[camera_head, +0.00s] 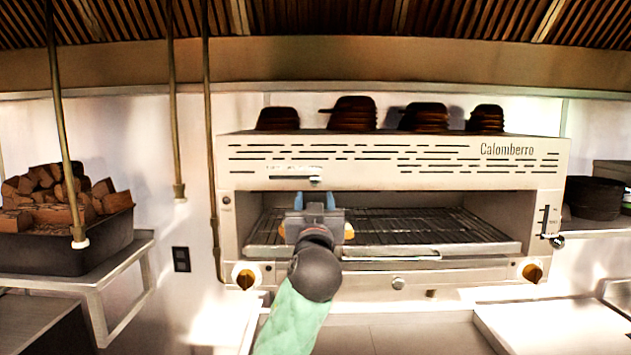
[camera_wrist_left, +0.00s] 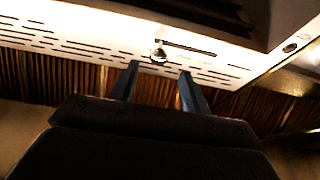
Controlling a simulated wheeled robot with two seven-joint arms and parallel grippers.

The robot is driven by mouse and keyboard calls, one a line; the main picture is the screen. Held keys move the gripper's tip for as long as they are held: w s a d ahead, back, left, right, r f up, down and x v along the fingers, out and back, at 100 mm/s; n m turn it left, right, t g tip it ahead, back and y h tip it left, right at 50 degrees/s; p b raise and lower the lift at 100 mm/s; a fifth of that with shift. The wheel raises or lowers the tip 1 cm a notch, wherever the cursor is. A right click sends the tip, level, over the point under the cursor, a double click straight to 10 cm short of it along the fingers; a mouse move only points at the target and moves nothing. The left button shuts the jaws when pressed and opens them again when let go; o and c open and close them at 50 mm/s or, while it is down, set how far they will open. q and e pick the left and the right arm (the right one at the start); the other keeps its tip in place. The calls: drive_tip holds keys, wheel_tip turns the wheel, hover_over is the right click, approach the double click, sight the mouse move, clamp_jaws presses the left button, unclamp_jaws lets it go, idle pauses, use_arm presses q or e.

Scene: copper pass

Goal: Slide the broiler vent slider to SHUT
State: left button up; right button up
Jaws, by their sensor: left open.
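The broiler (camera_head: 480,180) is a wide steel unit marked Calomberro. Its vent slider is a small round knob (camera_head: 315,179) at the right end of a short dark slot on the upper front panel, at left of centre. In the left wrist view, the panel looks upside down and the knob (camera_wrist_left: 158,56) is at the slot's left end. My left gripper (camera_head: 314,198) is open and empty, just below the knob in the head view. In the left wrist view, the knob appears between and just beyond its fingertips (camera_wrist_left: 159,68). The slot's markings are too small to read.
A wire rack (camera_head: 420,228) lies in the broiler's open bay, with a light brown item partly hidden behind my gripper. Brown stacked dishes (camera_head: 352,113) stand on top. Hanging rods (camera_head: 209,120) are at left. A lever scale (camera_head: 544,220) is at right.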

sight(315, 180)
use_arm(q)
drive_tip(key=p+x, duration=0.2)
drive_tip(key=x, duration=0.1)
drive_tip(key=p+x, duration=0.2)
drive_tip(key=x, duration=0.1)
drive_tip(key=shift+w+d+r, duration=0.1)
drive_tip(key=shift+r, duration=0.4)
drive_tip(key=shift+w+p, duration=0.4)
drive_tip(key=shift+w, duration=0.3)
use_arm(e)
drive_tip(key=s+d+r, duration=0.1)
drive_tip(key=s+r, duration=0.1)
drive_tip(key=s, duration=0.4)
drive_tip(key=shift+s+d+r+g, duration=0.15)
drive_tip(key=shift+s+r+g, duration=0.05)
drive_tip(key=shift+s+g, duration=0.1)
use_arm(q)
clamp_jaws()
